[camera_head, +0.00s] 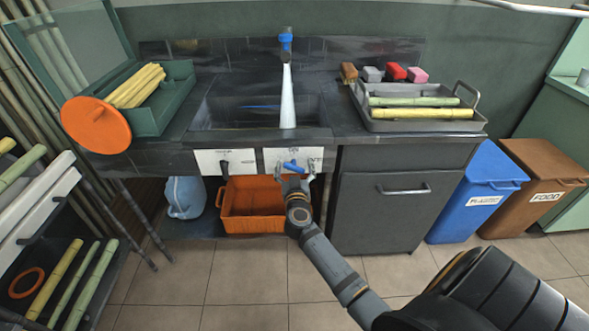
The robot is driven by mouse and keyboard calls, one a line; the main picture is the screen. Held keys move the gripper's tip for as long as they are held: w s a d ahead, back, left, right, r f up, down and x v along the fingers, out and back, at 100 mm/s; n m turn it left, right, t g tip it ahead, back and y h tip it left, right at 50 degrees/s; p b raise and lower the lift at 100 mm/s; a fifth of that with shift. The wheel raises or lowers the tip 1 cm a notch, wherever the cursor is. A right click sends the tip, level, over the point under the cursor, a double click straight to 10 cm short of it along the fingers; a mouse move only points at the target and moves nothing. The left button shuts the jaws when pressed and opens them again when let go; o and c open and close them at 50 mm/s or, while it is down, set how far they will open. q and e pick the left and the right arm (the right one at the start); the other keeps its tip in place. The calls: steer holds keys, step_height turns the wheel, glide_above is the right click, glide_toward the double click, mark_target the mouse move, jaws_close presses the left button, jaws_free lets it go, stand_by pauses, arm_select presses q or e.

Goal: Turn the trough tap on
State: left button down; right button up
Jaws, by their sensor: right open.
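The trough (215,112) is a dark basin set in the counter. A blue tap (286,42) stands at its back wall. A pale column (287,98) runs down from the spout into the basin and looks like flowing water. A blue lever (292,166) sits on the right white panel (300,154) at the counter front and lies nearly level. My right gripper (295,174) is open at this lever, its fingers around or just below it; I cannot tell whether they touch. My left gripper is not in view.
The left white panel (226,155) carries a dark handle. An orange crate (251,222) sits below the trough, beside a dark cabinet (395,215). A grey tray (425,125) holds cane on the counter. Blue (478,215) and brown (535,210) bins stand right; the tiled floor before the crate is clear.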

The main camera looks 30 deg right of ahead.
steer(key=shift+w+d, duration=0.1)
steer(key=shift+w, duration=0.05)
steer(key=c, duration=0.6)
steer(key=shift+r, duration=0.35)
jaws_close()
